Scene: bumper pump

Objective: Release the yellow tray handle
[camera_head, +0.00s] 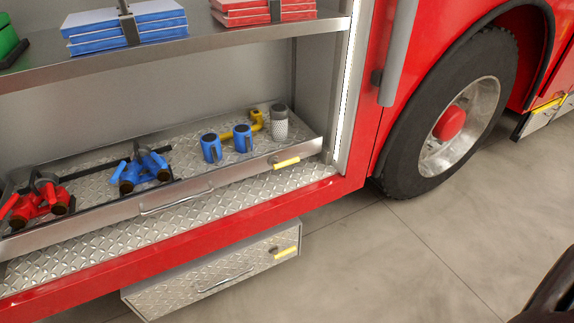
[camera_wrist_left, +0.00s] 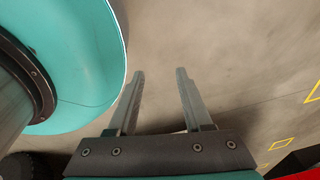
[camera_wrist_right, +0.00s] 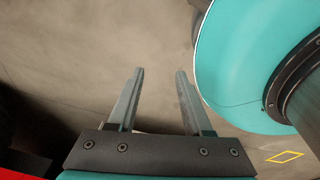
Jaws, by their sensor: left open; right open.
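A metal tray (camera_head: 221,184) with a diamond-plate floor sits in the side compartment of the red fire truck. Its yellow handle (camera_head: 286,163) is at the right end of its front wall, and nothing touches it. A second yellow handle (camera_head: 285,253) is on the lower step drawer. My left gripper (camera_wrist_left: 160,72) is open and empty, over bare floor in the left wrist view. My right gripper (camera_wrist_right: 159,71) is open and empty, also over bare floor in the right wrist view. Neither gripper shows in the head view.
On the tray are red fittings (camera_head: 45,199), a blue fitting (camera_head: 139,168), two blue couplings (camera_head: 211,147), a yellow pipe piece (camera_head: 256,122) and a grey mesh cylinder (camera_head: 279,123). A shelf (camera_head: 180,51) is above. The truck wheel (camera_head: 456,118) stands at right. The floor (camera_head: 400,250) in front is clear.

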